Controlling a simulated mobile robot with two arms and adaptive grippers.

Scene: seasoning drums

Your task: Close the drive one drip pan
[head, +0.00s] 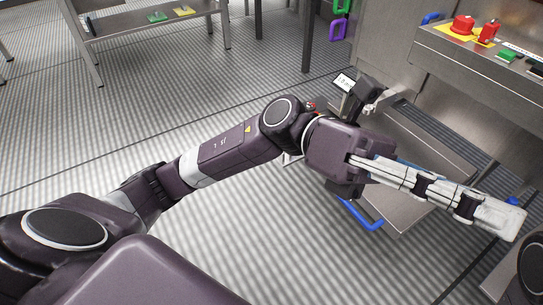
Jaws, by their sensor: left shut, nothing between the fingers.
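A metal drip pan (402,218) shows low at the right, sticking out from the steel machine, with a blue handle (372,224) at its front end. My left arm and gripper cross above it and hide part of it. My left gripper (505,220) is shut and empty, its long pale fingers pointing right over the pan. I cannot tell whether the fingers touch the pan. A small white label (345,82), too small to read, shows behind my left wrist. My right gripper is not in view.
A control panel (480,45) with red and green buttons stands at the upper right. A blue handle (432,18) is beside it. Green and purple handles (339,28) hang at the top. A metal table (150,25) stands at the upper left. The striped floor between is clear.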

